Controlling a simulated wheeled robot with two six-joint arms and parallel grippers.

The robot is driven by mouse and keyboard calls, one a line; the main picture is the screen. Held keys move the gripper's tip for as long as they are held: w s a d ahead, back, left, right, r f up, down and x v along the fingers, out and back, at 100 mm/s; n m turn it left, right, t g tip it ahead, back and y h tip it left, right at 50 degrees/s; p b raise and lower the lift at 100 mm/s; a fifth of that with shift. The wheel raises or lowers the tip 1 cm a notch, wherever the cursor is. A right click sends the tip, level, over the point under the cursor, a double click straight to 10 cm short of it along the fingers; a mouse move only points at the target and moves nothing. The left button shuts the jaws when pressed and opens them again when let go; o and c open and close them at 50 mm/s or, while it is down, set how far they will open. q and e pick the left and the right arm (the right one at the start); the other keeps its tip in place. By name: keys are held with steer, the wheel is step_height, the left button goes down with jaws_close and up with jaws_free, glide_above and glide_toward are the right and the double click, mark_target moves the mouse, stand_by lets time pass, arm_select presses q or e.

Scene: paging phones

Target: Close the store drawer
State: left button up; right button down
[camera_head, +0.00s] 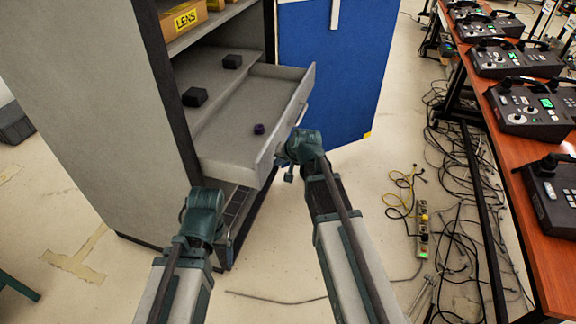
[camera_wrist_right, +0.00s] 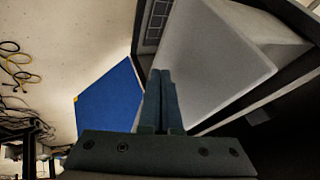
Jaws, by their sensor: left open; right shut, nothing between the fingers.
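The store drawer (camera_head: 245,120) is a grey tray pulled out of the grey cabinet. A small purple object (camera_head: 259,129) lies inside it. My right gripper (camera_head: 289,172) is by the outer face of the drawer front, near its lower end. In the right wrist view its fingers (camera_wrist_right: 161,98) are shut with nothing between them, close beside the pale drawer panel (camera_wrist_right: 205,65). I cannot tell whether they touch it. My left gripper (camera_head: 204,205) is open, below the drawer's near corner; its fingertips are mostly hidden.
The cabinet (camera_head: 95,90) has a shelf with a yellow LENS box (camera_head: 184,19) above the drawer. Its blue door (camera_head: 335,70) stands open behind. A red-brown table (camera_head: 515,165) with several phones is at right. Loose cables (camera_head: 465,235) cover the floor there.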

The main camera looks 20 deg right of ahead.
steer(key=shift+w+a, duration=0.35)
steer(key=shift+a, duration=0.2)
steer(key=w+a, duration=0.5)
steer(key=a, duration=0.2)
steer(key=w+a, duration=0.5)
steer(key=a, duration=0.3)
steer(key=w+a, duration=0.5)
steer(key=a, duration=0.3)
steer(key=shift+w+a, duration=0.15)
steer(key=shift+w, duration=0.25)
steer(key=shift+a, duration=0.1)
steer(key=shift+w+a+r, duration=0.1)
